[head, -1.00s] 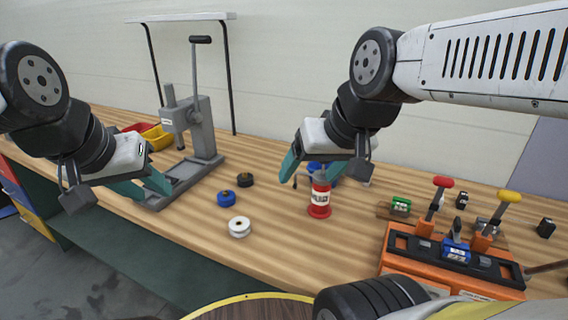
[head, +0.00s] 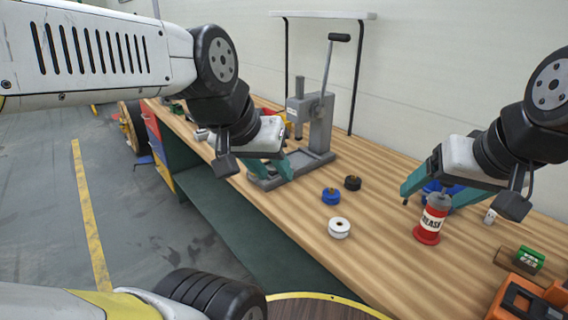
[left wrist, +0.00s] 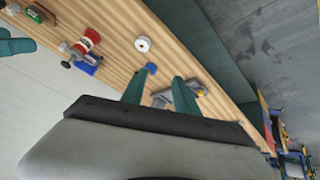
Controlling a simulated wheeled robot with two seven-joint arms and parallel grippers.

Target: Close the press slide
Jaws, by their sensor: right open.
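The grey press (head: 318,126) stands on the wooden bench with its long lever upright, black knob on top. Its low grey base with the slide (head: 316,158) reaches toward the bench's front edge and is partly hidden by my left gripper. My left gripper (head: 271,168) is over the front of this base, its teal fingers spread and nothing seen between them; I cannot tell if they touch it. In the left wrist view the open fingers (left wrist: 160,93) point at a grey part of the press (left wrist: 186,91).
An orange fixture (head: 525,300) is at the lower right. The floor left of the bench is open.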

